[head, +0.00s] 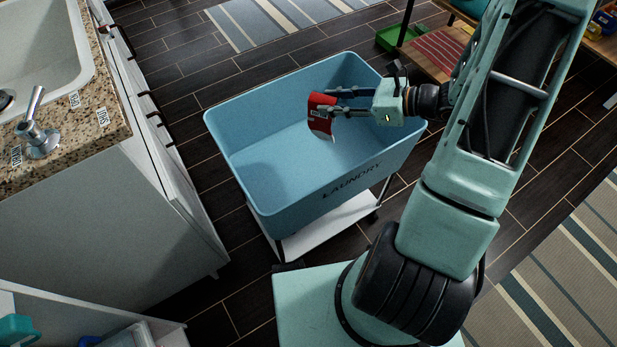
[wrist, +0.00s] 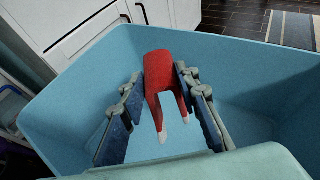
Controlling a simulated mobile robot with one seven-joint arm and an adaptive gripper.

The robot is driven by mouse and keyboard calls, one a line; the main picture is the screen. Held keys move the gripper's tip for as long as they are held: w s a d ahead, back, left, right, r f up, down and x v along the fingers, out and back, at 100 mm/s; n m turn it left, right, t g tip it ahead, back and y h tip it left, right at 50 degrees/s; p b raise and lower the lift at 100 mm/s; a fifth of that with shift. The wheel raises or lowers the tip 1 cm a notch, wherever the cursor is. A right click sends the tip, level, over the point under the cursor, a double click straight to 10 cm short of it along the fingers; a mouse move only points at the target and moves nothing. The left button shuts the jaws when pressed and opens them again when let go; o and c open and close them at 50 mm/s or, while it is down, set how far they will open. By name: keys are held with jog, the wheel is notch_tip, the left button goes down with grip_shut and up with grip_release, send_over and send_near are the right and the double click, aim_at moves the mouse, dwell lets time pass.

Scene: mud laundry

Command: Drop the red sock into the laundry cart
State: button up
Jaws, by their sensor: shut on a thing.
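The red sock (head: 319,117) hangs from my gripper (head: 336,102), which is shut on it. In the wrist view the red sock (wrist: 160,72) is between the two fingers, with two white-tipped ends hanging down. The laundry cart (head: 295,212) is a light-blue open bin marked "LAUNDRY" on a white wheeled base. My gripper and the sock are over the bin's opening, towards its right side in the head view. The bin's floor, as far as it shows, is bare. The laundry cart (wrist: 75,105) surrounds the sock in the wrist view.
A granite counter (head: 75,125) with a sink and tap stands left of the cart. A striped rug (head: 285,17) lies behind it, and another (head: 565,270) at lower right. A wooden bench (head: 435,52) with a green tray (head: 398,38) beside it is at the back right.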

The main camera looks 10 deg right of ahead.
jog(key=o, duration=1.1)
jog(key=shift+d, duration=0.1)
jog(key=v, duration=1.2)
jog(key=shift+f, duration=0.1)
